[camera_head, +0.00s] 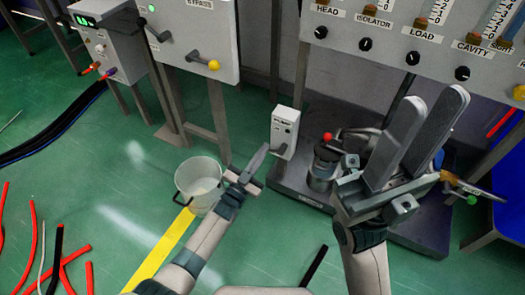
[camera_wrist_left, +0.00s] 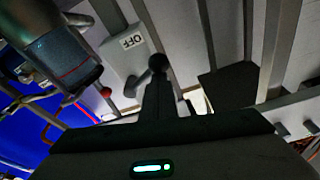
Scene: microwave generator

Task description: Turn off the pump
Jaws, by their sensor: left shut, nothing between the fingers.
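A small white switch box (camera_head: 285,131) with a label stands on the front left of the dark pump base (camera_head: 300,190). In the left wrist view the box (camera_wrist_left: 122,58) carries an "OFF" label (camera_wrist_left: 132,42), seen upside down. A dark round knob (camera_wrist_left: 157,62) shows just beyond my left fingertips; I cannot tell whether they touch it. My left gripper (camera_head: 262,155) is shut and empty, close to the lower left of the box. My right gripper (camera_head: 435,97) has its fingers apart, raised in front of the pump equipment, hiding part of it.
A clear bucket (camera_head: 200,185) stands on the green floor left of my left gripper. A metal cylinder (camera_head: 322,168) and red knob (camera_head: 327,136) sit on the pump base. Panels with knobs (camera_head: 365,44) rise behind. Red hoses (camera_head: 35,235) lie at far left.

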